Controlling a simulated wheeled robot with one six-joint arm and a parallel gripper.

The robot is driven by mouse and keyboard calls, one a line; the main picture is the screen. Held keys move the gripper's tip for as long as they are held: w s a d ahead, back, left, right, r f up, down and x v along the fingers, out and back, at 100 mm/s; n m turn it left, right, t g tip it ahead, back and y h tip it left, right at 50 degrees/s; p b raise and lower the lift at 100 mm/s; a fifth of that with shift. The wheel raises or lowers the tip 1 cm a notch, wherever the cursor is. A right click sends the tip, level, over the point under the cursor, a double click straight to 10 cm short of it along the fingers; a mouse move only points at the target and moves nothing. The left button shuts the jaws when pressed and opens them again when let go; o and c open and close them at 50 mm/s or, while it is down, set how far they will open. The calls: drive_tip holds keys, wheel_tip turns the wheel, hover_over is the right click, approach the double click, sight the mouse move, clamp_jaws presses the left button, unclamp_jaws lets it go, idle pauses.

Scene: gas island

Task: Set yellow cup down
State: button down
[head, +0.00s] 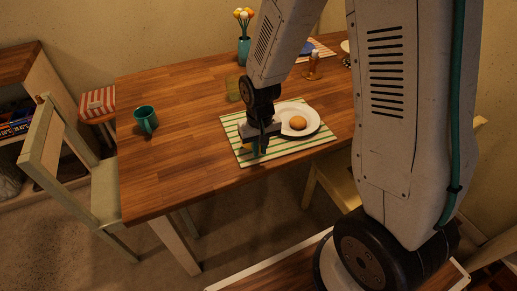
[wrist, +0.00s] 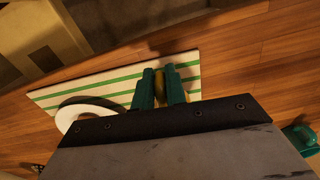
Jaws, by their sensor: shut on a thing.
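My gripper (head: 258,146) is over the left part of the green-striped placemat (head: 296,149) on the wooden table. The striped placemat (wrist: 106,88) lies beneath. In the head view the gripper mostly hides the cup, and I cannot tell whether it touches the mat.
A white plate (head: 311,114) with a round brown bun (head: 297,123) is right of my gripper. A greenish glass (head: 233,89) and a teal vase (head: 244,52) stand behind. A teal mug (head: 146,120) stands left, with bare table (head: 185,150) between.

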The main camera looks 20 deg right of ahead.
wheel_tip(320, 180, down, 2)
drive_tip(key=shift+s, duration=0.1)
drive_tip(key=c, duration=1.4)
unclamp_jaws()
drive_tip(key=shift+f, duration=0.1)
drive_tip(key=shift+c, duration=0.2)
wheel_tip(320, 180, up, 12)
drive_tip(key=shift+r, duration=0.1)
drive_tip(key=s+d+r, duration=0.1)
drive_tip(key=s+r, duration=0.7)
drive_tip(key=s, duration=0.2)
drive_tip(key=s+d+r+n+t, duration=0.1)
drive_tip(key=s+r, duration=0.7)
drive_tip(key=s, duration=0.3)
drive_tip(key=shift+s+d, duration=0.3)
